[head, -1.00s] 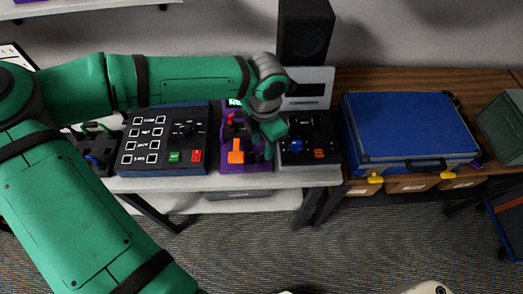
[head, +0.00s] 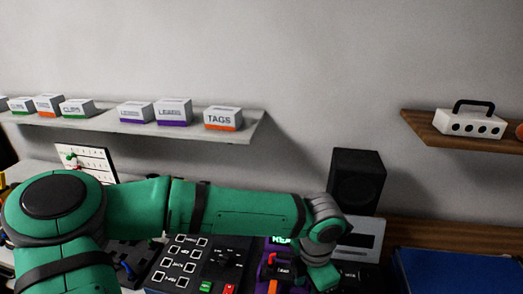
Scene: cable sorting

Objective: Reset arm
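My green arm stretches across the lower half of the head view from the left. Its wrist is above the bench, near the purple device (head: 270,270). My gripper (head: 322,278) points down at the lower edge of the view, between the purple device and the dark panel to its right. Its fingertips are small and partly cut off, so I cannot tell whether it is open or shut, or whether it touches anything.
A dark checklist panel (head: 190,265) lies left of the purple device. A black speaker (head: 357,180) stands behind my wrist. A blue case (head: 440,272) is at the lower right. A wall shelf (head: 180,132) holds small boxes; a wooden shelf (head: 440,138) holds a white handled box (head: 470,123).

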